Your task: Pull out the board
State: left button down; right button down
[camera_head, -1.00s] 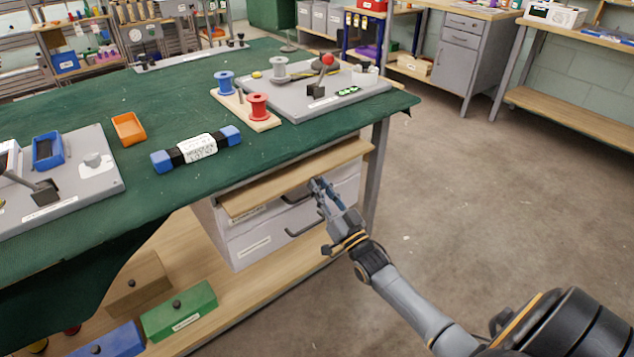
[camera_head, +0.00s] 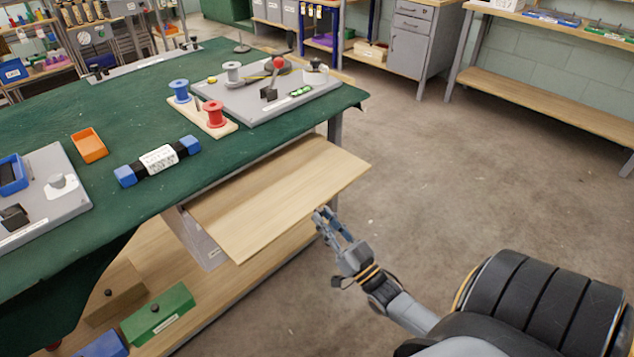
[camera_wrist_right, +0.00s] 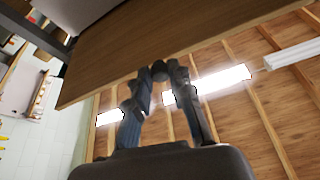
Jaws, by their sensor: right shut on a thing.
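The board (camera_head: 285,190) is a flat light-wood panel under the green-topped table. It sticks well out past the table's front edge, above the grey drawer unit. In the right wrist view its underside (camera_wrist_right: 200,38) spans the top of the picture. My right gripper (camera_head: 327,220) is at the board's front edge, toward its right end. In the wrist view its fingertips (camera_wrist_right: 160,74) are closed together around a small dark knob at that edge. The contact is partly hidden in the head view. My left gripper is out of view.
The green table (camera_head: 130,210) holds spools, an orange tray (camera_head: 89,146) and a blue-ended bar (camera_head: 157,160). Below the board are the drawer unit (camera_head: 200,240) and a wooden shelf with a green box (camera_head: 157,313). The floor (camera_head: 440,190) to the right is clear.

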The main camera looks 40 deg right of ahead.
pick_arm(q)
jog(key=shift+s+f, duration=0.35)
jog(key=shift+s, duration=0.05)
pick_arm(e)
jog(key=shift+s, duration=0.35)
jog(key=c, duration=1.2)
grip_release()
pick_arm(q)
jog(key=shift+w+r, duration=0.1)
pick_arm(e)
jog(key=shift+s, duration=0.1)
jog(key=v, duration=1.2)
